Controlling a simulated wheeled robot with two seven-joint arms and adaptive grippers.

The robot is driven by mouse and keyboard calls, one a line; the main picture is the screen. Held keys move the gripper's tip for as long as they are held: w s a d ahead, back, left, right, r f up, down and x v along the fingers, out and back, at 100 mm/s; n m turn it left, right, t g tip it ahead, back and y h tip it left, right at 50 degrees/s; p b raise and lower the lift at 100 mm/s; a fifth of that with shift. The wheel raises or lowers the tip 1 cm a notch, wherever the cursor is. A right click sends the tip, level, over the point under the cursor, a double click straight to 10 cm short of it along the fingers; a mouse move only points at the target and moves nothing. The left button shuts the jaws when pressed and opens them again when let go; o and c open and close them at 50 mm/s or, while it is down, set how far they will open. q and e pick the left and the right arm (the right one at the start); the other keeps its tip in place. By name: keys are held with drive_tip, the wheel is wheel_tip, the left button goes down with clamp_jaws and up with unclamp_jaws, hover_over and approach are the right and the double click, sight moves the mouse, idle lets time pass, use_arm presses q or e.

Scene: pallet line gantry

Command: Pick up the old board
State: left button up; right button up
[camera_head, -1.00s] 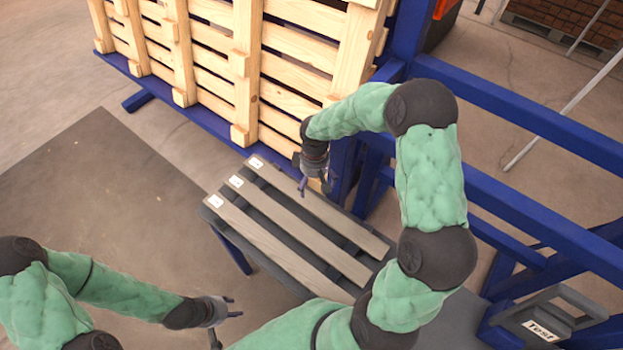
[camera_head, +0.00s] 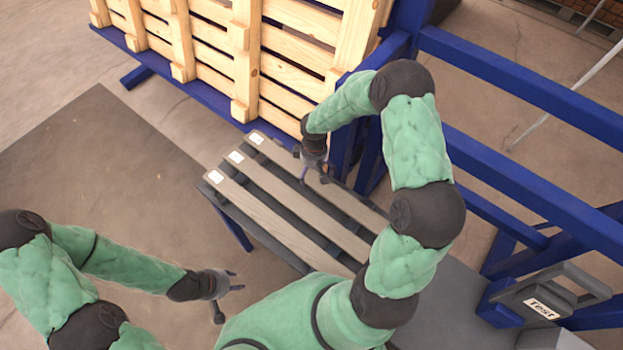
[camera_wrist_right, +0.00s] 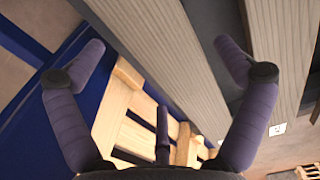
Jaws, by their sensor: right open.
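Three grey weathered boards lie side by side on a dark rack (camera_head: 226,203), with white labels at their far ends: a left board (camera_head: 265,222), a middle board (camera_head: 290,205) and a right board (camera_head: 345,203). Which is the old board I cannot tell. My right gripper (camera_head: 313,178) is open and empty, pointing down over the right board. In the right wrist view, a board (camera_wrist_right: 160,45) runs between its spread fingers, with no clear contact. Another board (camera_wrist_right: 281,50) shows at the right. My left gripper (camera_head: 228,290) is open and empty, left of the rack.
A pale wooden pallet (camera_head: 243,65) stands upright in a blue frame (camera_head: 215,98) behind the rack. Blue beams (camera_head: 520,90) run along the right. A dark grey handled piece labelled "Test" (camera_head: 545,303) sits at lower right. The floor mat (camera_head: 90,180) at left is clear.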

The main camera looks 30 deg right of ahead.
sight(318, 186)
drive_tip(key=shift+f, duration=0.65)
drive_tip(key=shift+c, duration=0.3)
drive_tip(key=c, duration=1.2)
drive_tip(key=shift+r, duration=0.2)
drive_tip(key=shift+r, duration=0.25)
drive_tip(key=r, duration=0.2)
drive_tip(key=r+p, duration=0.1)
drive_tip(key=shift+s+r, duration=0.15)
drive_tip(key=shift+s, duration=0.15)
drive_tip(key=s+a+r, duration=0.1)
drive_tip(key=s+r, duration=0.2)
drive_tip(key=s, duration=0.1)
drive_tip(key=s+a+r+p, duration=0.1)
drive_tip(key=s+r, duration=0.2)
drive_tip(key=s, duration=0.1)
drive_tip(key=s+a+r, duration=0.1)
drive_tip(key=s+r, duration=0.2)
drive_tip(key=s, duration=0.2)
drive_tip(key=shift+p, duration=0.3)
